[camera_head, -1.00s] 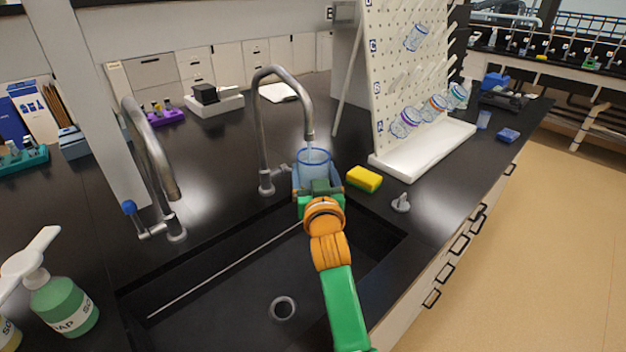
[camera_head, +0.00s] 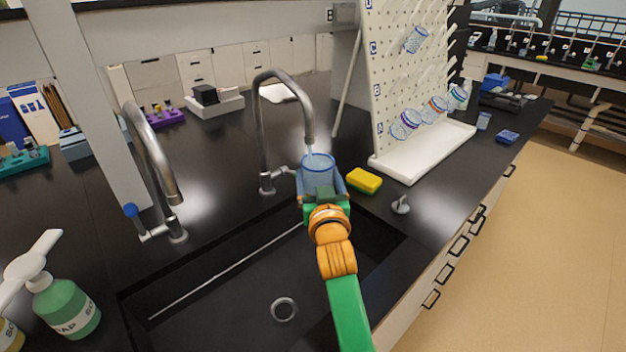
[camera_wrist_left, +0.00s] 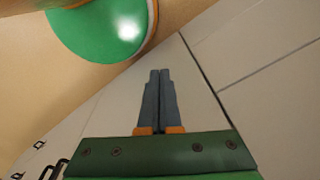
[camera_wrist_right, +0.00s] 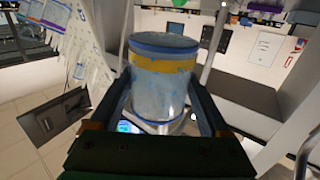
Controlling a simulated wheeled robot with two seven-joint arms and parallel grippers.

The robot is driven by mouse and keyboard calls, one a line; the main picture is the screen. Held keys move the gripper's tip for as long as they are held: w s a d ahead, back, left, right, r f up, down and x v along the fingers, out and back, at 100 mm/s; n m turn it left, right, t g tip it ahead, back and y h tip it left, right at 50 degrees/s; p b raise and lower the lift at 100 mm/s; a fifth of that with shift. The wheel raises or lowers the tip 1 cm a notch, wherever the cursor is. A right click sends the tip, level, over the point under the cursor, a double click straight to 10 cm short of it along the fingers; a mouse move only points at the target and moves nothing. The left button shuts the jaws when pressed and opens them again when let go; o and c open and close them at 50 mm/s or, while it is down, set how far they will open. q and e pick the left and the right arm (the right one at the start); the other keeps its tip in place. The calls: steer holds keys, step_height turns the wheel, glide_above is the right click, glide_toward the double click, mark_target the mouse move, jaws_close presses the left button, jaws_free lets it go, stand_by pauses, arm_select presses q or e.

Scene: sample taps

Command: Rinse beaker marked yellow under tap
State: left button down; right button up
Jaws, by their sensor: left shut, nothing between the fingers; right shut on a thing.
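My right gripper (camera_head: 322,195) is shut on a clear beaker (camera_head: 316,178) with a blue rim, held upright over the sink's back edge. In the right wrist view the beaker (camera_wrist_right: 163,90) shows a yellow band (camera_wrist_right: 162,62) below its rim, with the fingers on both sides. The right-hand tap (camera_head: 308,125) has its spout just above the beaker. A thin pale water stream (camera_head: 310,150) falls from it to the left part of the beaker's mouth. My left gripper (camera_wrist_left: 159,100) is shut and empty, in front of pale cabinet panels.
The black sink (camera_head: 230,290) lies below the right arm. A second tap (camera_head: 150,165) with a blue handle stands left. A yellow sponge (camera_head: 364,180) is close right of the beaker. A pegboard rack (camera_head: 415,75) with several beakers stands behind it. Soap bottles (camera_head: 65,305) stand front left.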

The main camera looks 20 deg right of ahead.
steer(key=s+d+r+p, duration=0.1)
steer(key=s+d+p, duration=0.1)
steer(key=s+p, duration=0.2)
steer(key=s+d+r+p, duration=0.2)
steer(key=s+p, duration=0.2)
steer(key=s, duration=0.4)
steer(key=shift+s+d+r, duration=0.15)
steer(key=shift+s, duration=0.05)
stand_by(0.4)
